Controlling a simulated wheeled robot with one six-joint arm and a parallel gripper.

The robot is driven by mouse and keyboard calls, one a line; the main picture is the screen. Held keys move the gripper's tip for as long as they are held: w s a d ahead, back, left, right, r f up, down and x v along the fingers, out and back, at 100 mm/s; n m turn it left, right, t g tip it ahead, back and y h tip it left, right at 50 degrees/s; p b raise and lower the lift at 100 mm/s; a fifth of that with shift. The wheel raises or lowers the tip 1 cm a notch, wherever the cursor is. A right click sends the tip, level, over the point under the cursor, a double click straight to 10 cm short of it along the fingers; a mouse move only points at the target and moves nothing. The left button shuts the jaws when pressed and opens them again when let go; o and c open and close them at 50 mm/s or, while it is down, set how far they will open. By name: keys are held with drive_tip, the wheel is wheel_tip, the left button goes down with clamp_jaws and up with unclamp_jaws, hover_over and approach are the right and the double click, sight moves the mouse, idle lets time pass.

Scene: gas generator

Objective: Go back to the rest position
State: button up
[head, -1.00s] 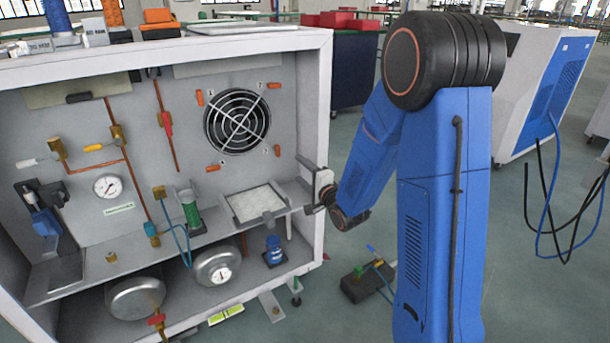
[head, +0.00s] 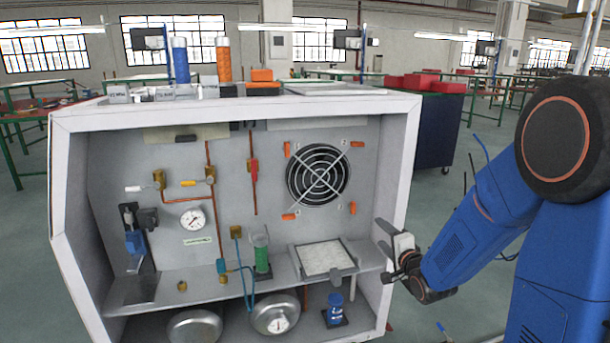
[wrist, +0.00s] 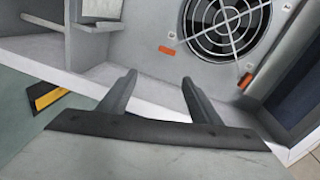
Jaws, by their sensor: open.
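My gripper (head: 383,240) is at the end of my blue arm, beside the right edge of the white generator cabinet (head: 250,106) in the head view. In the wrist view my gripper (wrist: 160,82) has its two dark fingers spread apart with nothing between them. Beyond the fingers are the cabinet's pale edge, its grey back panel and the black round fan (wrist: 222,25). The fan also shows in the head view (head: 318,175). The fingertips are partly in front of the cabinet's right side in the head view; I cannot tell whether they touch it.
Inside the cabinet are a shelf with a white square plate (head: 323,258), a green cylinder (head: 261,256), a blue bottle (head: 335,305) and silver tanks (head: 275,314). A dark cart with red boxes (head: 425,84) stands behind right.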

drive_tip(key=s+r+n+g+h, duration=0.1)
drive_tip(key=s+n+g, duration=0.3)
drive_tip(key=s, duration=0.9)
drive_tip(key=s+d+r+n+g+h, duration=0.1)
drive_tip(key=s+n, duration=0.4)
drive_tip(key=s, duration=0.9)
drive_tip(key=s+r+n+g, duration=0.2)
drive_tip(key=s+n+g, duration=0.3)
drive_tip(key=s, duration=0.9)
drive_tip(key=shift+d+r+g+h, duration=0.15)
drive_tip(key=shift+r+g+h, duration=0.25)
drive_tip(key=shift+g, duration=0.4)
drive_tip(key=shift+s, duration=0.1)
